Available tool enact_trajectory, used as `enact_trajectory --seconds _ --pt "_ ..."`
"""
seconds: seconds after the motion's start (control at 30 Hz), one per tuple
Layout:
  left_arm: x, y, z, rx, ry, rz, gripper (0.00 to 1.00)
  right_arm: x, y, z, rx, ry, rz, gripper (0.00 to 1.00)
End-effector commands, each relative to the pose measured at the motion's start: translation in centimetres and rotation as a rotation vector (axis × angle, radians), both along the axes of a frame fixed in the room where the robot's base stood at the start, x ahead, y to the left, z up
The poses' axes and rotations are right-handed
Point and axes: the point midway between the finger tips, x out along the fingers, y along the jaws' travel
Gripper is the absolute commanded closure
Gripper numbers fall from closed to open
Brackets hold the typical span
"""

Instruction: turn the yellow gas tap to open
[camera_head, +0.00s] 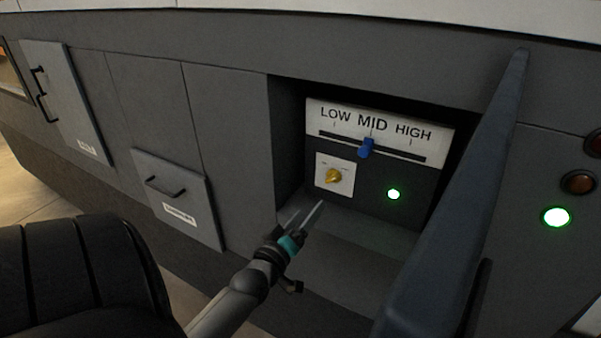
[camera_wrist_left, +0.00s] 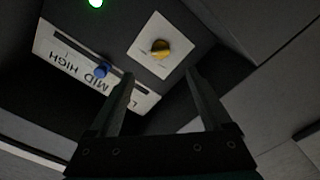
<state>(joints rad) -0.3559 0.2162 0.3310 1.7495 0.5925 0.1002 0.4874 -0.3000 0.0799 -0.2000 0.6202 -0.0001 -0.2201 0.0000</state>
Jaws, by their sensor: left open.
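The yellow gas tap (camera_head: 333,176) is a small knob on a white square plate, low on the left of a recessed panel. It also shows in the left wrist view (camera_wrist_left: 160,48), beyond the fingertips. My left gripper (camera_head: 308,214) is open and empty, in front of and below the tap in the head view, apart from it. In the left wrist view its two fingers (camera_wrist_left: 160,80) are spread, with the tap showing between and beyond them. The tap's plate markings are too small to read. My right gripper is not in view.
A blue slider (camera_head: 366,148) sits near MID on the LOW-MID-HIGH scale above the tap. A green light (camera_head: 393,194) glows to its right. The recess has side walls and a ledge (camera_head: 365,232). A large dark bar (camera_head: 455,205) stands at right; handled doors (camera_head: 180,198) are at left.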

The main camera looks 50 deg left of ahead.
Motion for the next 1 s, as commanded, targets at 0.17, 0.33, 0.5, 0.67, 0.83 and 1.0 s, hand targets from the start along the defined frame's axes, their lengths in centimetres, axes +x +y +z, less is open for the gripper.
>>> enact_trajectory --seconds 0.17,0.33,0.5,0.67,0.83,1.0 --pt "-1.8 -0.5 -0.1 0.000 0.001 0.001 0.18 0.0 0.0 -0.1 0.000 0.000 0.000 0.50" --pt "-2.4 -0.7 0.0 0.000 -0.001 0.001 0.18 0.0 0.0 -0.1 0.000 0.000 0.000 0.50" --pt "-2.4 -0.7 0.0 0.000 -0.001 0.001 0.18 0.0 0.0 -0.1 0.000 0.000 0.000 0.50" --pt "-2.4 -0.7 0.0 0.000 -0.001 0.001 0.18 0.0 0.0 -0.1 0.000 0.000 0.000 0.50" --pt "-2.4 -0.8 0.0 0.000 -0.001 0.001 0.18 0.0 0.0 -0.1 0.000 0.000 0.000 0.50" --pt "-2.4 -0.8 0.0 0.000 0.000 0.000 0.18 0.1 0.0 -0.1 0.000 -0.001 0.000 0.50"
